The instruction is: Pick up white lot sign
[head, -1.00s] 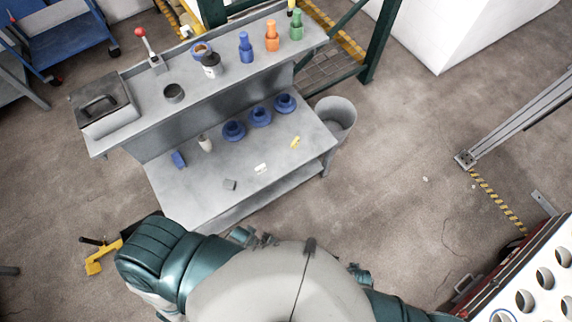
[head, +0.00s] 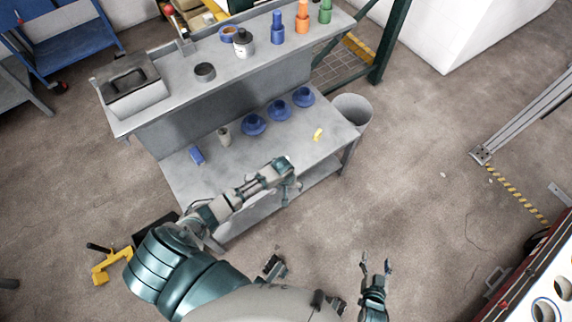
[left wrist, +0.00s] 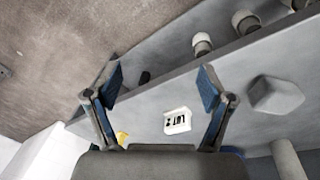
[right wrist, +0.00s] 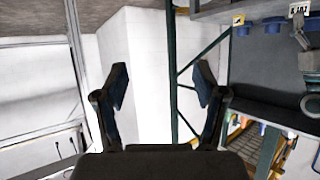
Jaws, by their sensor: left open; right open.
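The white lot sign (left wrist: 177,120) is a small block with dark "LOT" lettering on the grey lower bench surface in the left wrist view. It shows between my left fingers but apart from them. In the head view it is hidden by my left arm. My left gripper (head: 290,178), also in its own wrist view (left wrist: 160,88), is open and empty over the lower bench surface. My right gripper (head: 376,266), also in its own wrist view (right wrist: 162,88), is open and empty over the floor, in front of the bench.
A grey block (left wrist: 275,96) lies near the sign. A bin (head: 352,110) stands at the right end.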

